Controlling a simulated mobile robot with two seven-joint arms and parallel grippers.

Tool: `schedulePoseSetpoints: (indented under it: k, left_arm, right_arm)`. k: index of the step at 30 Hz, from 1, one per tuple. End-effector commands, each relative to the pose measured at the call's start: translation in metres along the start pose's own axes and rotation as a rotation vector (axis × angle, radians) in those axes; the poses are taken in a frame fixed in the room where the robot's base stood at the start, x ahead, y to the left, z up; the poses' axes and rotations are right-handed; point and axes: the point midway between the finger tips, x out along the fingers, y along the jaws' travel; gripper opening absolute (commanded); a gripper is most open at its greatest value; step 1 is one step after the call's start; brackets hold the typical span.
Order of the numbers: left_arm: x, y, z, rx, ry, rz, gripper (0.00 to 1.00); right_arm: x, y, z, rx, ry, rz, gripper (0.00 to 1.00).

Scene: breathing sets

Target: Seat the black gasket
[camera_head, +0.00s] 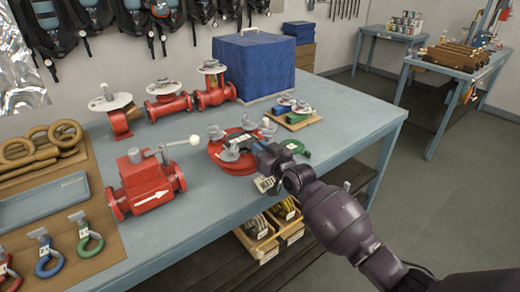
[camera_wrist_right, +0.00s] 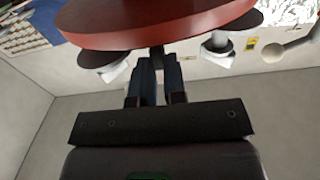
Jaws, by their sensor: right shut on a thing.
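My right gripper (camera_head: 244,147) reaches over the table to a round red flange body (camera_head: 227,166) with grey clamp parts. Its fingers (camera_wrist_right: 157,82) are shut on a small dark tab (camera_wrist_right: 157,57), which I take to be part of the black gasket. Dark parts show over the top of the red body by the fingertips; the gasket's ring is mostly hidden, and I cannot tell whether it lies flat. In the right wrist view the red disc (camera_wrist_right: 155,25) fills the top, just beyond the fingertips. My left gripper is not in view.
A red valve with a white arrow (camera_head: 144,187) stands left of the flange body. A green ring (camera_head: 294,146) lies close on its right. Several red fittings (camera_head: 214,90) and a blue box (camera_head: 252,65) stand behind. A board with coloured rings (camera_head: 86,236) is at front left.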

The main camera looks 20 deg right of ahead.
Motion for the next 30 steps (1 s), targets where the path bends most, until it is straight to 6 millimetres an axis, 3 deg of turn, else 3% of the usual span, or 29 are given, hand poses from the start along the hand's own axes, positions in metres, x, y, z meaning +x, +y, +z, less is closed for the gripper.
schedulePoseSetpoints:
  k: [30]
  left_arm:
    - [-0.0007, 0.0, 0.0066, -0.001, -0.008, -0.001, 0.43]
  right_arm:
    - [0.0001, 0.0, 0.0077, 0.0, 0.0, 0.0, 0.0]
